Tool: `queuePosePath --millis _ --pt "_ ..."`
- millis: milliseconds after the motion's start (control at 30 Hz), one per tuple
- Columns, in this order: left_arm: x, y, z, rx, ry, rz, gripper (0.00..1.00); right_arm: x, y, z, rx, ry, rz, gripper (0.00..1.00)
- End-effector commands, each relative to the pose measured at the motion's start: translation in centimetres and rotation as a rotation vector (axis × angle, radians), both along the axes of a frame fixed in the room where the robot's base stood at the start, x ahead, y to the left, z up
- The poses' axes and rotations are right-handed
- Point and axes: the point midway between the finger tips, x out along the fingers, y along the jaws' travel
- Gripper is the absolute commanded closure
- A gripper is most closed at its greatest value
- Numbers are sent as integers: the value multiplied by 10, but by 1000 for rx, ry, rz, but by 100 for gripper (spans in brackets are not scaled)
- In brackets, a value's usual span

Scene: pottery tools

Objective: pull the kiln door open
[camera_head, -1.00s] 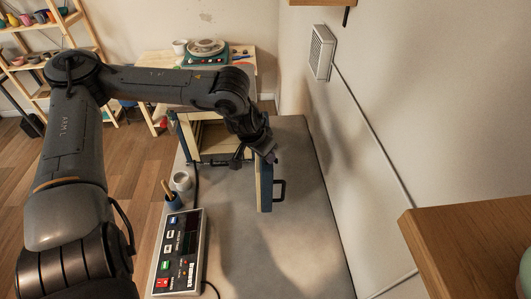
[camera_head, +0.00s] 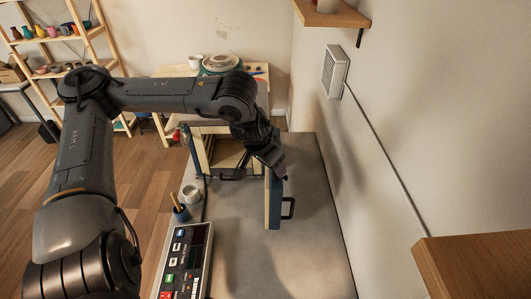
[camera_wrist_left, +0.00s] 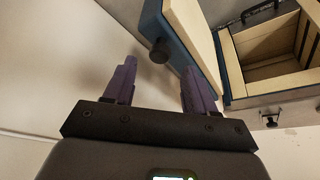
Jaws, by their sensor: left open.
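The kiln (camera_head: 198,155) stands on the grey worktop with its cream-lined chamber showing. Its blue door (camera_head: 275,205) is swung well out from the opening, with a black bar handle (camera_head: 290,208) on its outer face. My left gripper (camera_head: 279,172) is at the top of the door, and its arm crosses above the kiln. In the left wrist view the two purple fingers (camera_wrist_left: 159,70) are spread apart with nothing between them. The blue door edge (camera_wrist_left: 178,38) and a round black part (camera_wrist_left: 159,51) lie just beyond the fingertips. Contact with the door cannot be told. My right gripper is not in view.
A control box (camera_head: 186,262) and a tool cup (camera_head: 181,213) stand at the worktop's left edge, with a small pale cup (camera_head: 190,193) nearby. The worktop (camera_head: 305,245) right of the door is clear.

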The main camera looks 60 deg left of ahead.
Motion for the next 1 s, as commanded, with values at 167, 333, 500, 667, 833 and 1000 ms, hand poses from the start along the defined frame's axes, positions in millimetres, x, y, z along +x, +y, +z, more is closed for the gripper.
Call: queuePosePath --millis 167,333,500,667,833,1000 --pt "-9 -3 26 2 -6 -2 44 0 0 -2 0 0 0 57" --pt "-18 -6 46 1 -3 -1 44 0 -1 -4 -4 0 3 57" --pt "-23 -7 58 2 -1 -1 44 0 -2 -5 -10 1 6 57" --pt "-25 -8 62 0 1 0 44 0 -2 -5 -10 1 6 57" --pt "-25 -8 62 0 1 0 44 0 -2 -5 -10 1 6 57" --pt "-25 -8 62 0 1 0 44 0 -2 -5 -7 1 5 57"
